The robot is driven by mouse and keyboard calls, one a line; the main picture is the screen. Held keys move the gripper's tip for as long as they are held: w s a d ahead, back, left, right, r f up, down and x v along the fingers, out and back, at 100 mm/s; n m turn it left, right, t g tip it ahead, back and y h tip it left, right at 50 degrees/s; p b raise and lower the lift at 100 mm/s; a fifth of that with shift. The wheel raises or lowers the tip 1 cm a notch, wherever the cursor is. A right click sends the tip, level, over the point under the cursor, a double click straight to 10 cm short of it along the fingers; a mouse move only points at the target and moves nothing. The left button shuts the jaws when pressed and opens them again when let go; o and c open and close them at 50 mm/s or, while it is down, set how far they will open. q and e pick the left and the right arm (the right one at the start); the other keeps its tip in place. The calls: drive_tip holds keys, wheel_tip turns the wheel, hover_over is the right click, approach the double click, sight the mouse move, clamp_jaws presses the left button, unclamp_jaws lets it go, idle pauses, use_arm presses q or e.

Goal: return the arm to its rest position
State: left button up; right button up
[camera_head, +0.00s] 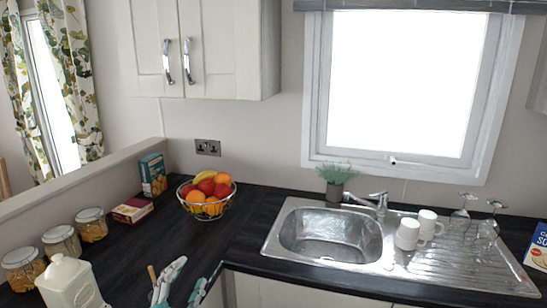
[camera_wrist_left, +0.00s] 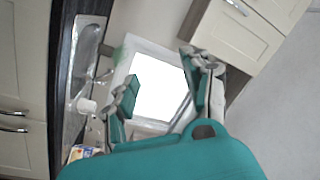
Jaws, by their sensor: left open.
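My left gripper (camera_head: 182,289) shows at the bottom edge of the head view, in front of the counter's inner corner. Its teal and grey fingers are apart with nothing between them. In the left wrist view the same gripper (camera_wrist_left: 160,72) has its two fingers spread wide, and the bright window (camera_wrist_left: 155,95) shows through the gap. It touches nothing that I can see. Most of the left arm is hidden below the head view's edge. My right gripper is in neither view.
The dark counter (camera_head: 140,245) holds a white canister (camera_head: 68,283), several glass jars (camera_head: 62,241), a fruit bowl (camera_head: 207,195) and boxes (camera_head: 133,210). The steel sink (camera_head: 330,240) has white mugs (camera_head: 407,234) beside it. Cream cabinets (camera_wrist_left: 235,30) flank the wrist view.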

use_arm(q)
drive_tip(key=s+a+f+n+g+y, duration=0.25)
drive_tip(key=s+f+g, duration=0.2)
drive_tip(key=f, duration=0.35)
drive_tip(key=s+a+f+n+g+y, duration=0.2)
drive_tip(key=s+f+n+g, duration=0.15)
drive_tip(key=s+f, duration=0.35)
drive_tip(key=s+d+f+n+g+h, duration=0.1)
drive_tip(key=s+f+n+g, duration=0.1)
drive_tip(key=s+f+g, duration=0.45)
drive_tip(key=s+f+n+g, duration=0.1)
drive_tip(key=s+f+n, duration=0.15)
drive_tip(key=s, duration=0.65)
wheel_tip(320, 180, down, 26)
drive_tip(key=m+g, duration=0.1)
drive_tip(key=s+a+f+g, duration=0.1)
drive_tip(key=s+a+f, duration=0.1)
drive_tip(key=s+f, duration=1.6)
drive_tip(key=shift+s+a+b, duration=0.2)
drive_tip(key=shift+a+b, duration=0.1)
drive_tip(key=shift+b, duration=0.05)
